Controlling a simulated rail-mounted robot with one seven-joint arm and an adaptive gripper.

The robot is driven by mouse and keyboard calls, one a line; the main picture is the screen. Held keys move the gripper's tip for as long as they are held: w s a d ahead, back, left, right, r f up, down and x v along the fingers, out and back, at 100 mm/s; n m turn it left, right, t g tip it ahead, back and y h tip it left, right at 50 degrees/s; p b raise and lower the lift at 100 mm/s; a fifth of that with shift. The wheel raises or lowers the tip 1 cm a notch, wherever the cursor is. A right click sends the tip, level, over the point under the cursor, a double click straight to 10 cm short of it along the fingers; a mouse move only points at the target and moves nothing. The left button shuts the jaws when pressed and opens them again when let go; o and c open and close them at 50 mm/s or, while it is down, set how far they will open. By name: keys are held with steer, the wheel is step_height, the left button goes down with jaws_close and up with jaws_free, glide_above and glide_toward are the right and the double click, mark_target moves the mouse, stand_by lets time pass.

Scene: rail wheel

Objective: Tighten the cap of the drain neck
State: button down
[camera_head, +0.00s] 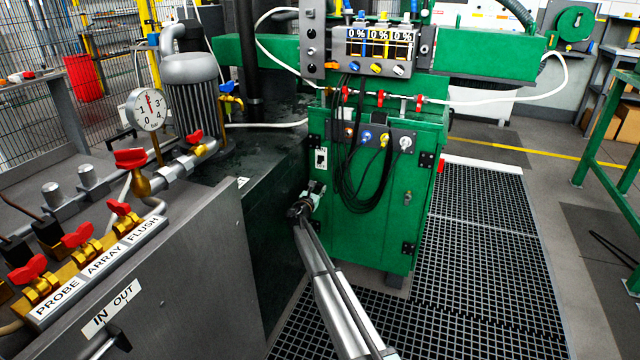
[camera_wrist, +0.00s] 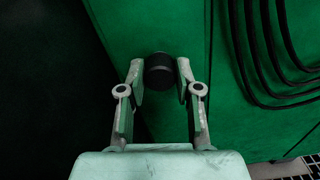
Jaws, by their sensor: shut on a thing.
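In the head view, my gripper (camera_head: 314,190) is at the lower left edge of the green cabinet (camera_head: 372,225).
Black cables (camera_wrist: 275,55) hang on the cabinet front, right of the cap. A dark tank (camera_head: 275,180) stands left of my gripper. A grey bench (camera_head: 190,265) with red-handled valves is at front left. Floor grating (camera_head: 480,250) lies clear on the right.

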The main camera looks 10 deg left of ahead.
steer(key=shift+w+r+n+p, duration=0.15)
steer(key=shift+w+n+p, duration=0.05)
steer(key=shift+n+p, duration=0.15)
steer(key=c, duration=0.7)
jaws_free()
steer(key=shift+d, duration=0.1)
steer(key=shift+s, duration=0.15)
